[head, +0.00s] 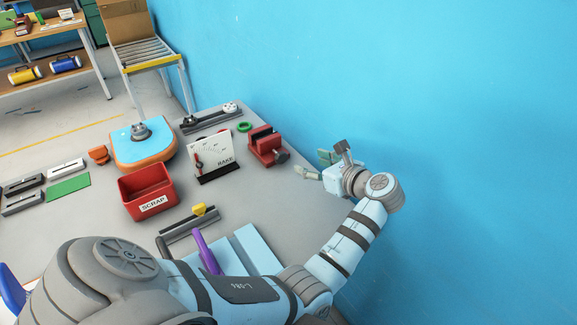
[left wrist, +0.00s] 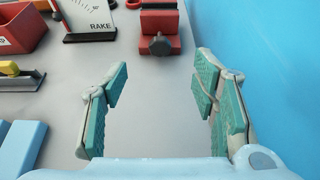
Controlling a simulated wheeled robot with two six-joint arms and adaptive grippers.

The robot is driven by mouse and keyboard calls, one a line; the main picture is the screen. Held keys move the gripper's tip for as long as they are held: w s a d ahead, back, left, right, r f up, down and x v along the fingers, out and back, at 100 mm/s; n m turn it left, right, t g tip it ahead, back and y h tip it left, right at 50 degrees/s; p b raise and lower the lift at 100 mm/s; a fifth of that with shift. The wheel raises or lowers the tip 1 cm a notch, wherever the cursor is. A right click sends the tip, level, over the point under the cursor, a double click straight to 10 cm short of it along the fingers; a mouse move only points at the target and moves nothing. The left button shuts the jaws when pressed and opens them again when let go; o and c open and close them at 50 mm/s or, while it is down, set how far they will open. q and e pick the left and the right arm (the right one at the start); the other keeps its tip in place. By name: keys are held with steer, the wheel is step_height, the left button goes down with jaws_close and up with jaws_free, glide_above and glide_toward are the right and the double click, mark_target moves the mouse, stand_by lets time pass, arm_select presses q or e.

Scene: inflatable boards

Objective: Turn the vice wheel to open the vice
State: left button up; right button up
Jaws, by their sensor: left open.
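The red vice (head: 262,142) stands on the grey workbench near the blue wall. Its dark grey wheel (head: 281,157) is on the side facing my left gripper. In the left wrist view the vice (left wrist: 160,22) is at the top centre, with the wheel (left wrist: 160,46) facing the camera. My left gripper (head: 314,164) is open and empty, to the right of the vice and apart from it. In the left wrist view its green-padded fingers (left wrist: 160,80) are spread wide, with the wheel beyond them, between their lines. My right gripper does not show.
A white RAKE gauge board (head: 211,152) stands left of the vice, and a green ring (head: 244,127) lies behind it. A red SCRAP bin (head: 147,190) is further left. The blue wall (head: 430,90) is close beside my left gripper. The bench between gripper and wheel is clear.

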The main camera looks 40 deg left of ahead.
mark_target(282, 158)
arm_select(q)
step_height(282, 158, down, 3)
steer(key=shift+a+r+b, duration=0.1)
steer(key=shift+b, duration=0.9)
steer(key=shift+a+f, duration=0.2)
steer(key=b+x, duration=0.1)
steer(key=x, duration=0.6)
steer(key=b+x, duration=0.2)
steer(key=x, duration=0.5)
steer(key=shift+w+r, duration=0.1)
steer(key=shift+r, duration=0.15)
steer(key=c, duration=1.2)
steer(key=shift+o, duration=0.2)
